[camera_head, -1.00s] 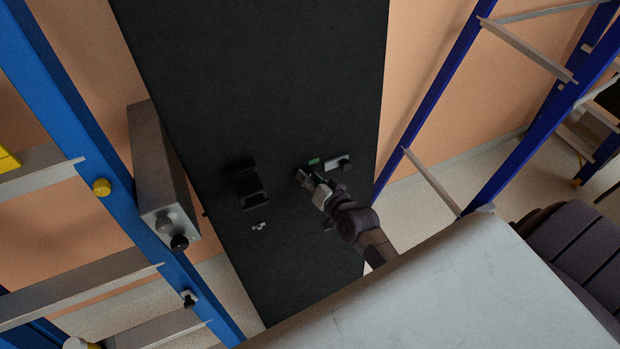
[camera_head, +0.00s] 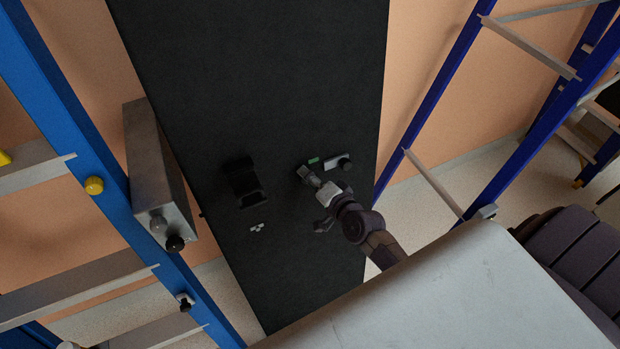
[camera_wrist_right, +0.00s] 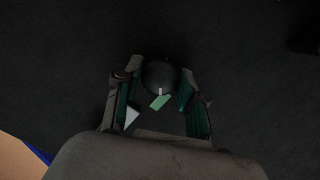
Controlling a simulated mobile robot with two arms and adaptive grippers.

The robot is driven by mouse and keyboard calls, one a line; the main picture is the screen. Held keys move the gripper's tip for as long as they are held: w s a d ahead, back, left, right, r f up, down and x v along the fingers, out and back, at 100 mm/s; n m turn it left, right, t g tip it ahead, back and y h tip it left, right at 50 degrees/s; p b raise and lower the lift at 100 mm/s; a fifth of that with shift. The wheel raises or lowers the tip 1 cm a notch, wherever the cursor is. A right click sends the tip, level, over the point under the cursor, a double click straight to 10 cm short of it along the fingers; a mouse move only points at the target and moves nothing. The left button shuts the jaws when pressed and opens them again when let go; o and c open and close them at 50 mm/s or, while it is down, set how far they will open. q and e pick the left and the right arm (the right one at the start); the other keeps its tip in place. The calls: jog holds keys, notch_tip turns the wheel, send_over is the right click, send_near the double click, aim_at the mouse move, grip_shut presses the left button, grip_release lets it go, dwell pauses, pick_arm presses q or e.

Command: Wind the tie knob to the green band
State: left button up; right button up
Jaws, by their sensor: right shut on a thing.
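The tie knob (camera_wrist_right: 160,75) is a dark round knob with a short white mark on its lower edge, in the right wrist view. My right gripper (camera_wrist_right: 158,88) is shut on it, with one finger on each side. The green band (camera_wrist_right: 160,102) is a small patch just below the knob, close to the white mark. In the head view the green band (camera_head: 313,160) lies on the black panel (camera_head: 260,90), just beyond my right gripper (camera_head: 306,174). The knob is hidden there by the fingers. My left gripper is not in view.
A grey bar with a dark knob (camera_head: 341,162) sits right of the green band. A black bracket (camera_head: 243,183) and small white pieces (camera_head: 257,227) are to the left. A grey box (camera_head: 158,180) stands by the blue frame (camera_head: 62,115). A pale surface (camera_head: 450,290) fills the lower right.

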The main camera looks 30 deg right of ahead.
jog(key=shift+f, duration=0.1)
jog(key=o, duration=1.1)
jog(key=shift+o, duration=0.2)
jog(key=v, duration=1.2)
jog(key=s+f+n+g+b, duration=0.2)
jog(key=s+f, duration=0.1)
jog(key=f, duration=0.7)
jog(key=s+f+n+g+b, duration=0.2)
jog(key=s+f, duration=0.1)
jog(key=f, duration=0.7)
jog(key=s+f+n+g+b, duration=0.2)
jog(key=s+f, duration=0.1)
jog(key=f, duration=0.7)
jog(key=s+a+f+n+g+b, duration=0.2)
jog(key=s+f+n+g, duration=0.2)
jog(key=s+f, duration=0.7)
jog(key=s+a+f+n+g+h+b, duration=0.1)
jog(key=s+f+n+g+b, duration=0.2)
jog(key=s+f, duration=0.9)
jog(key=shift+s+a+f+n+g+h, duration=0.35)
jog(key=shift+n+g, duration=0.25)
jog(key=shift+n, duration=0.4)
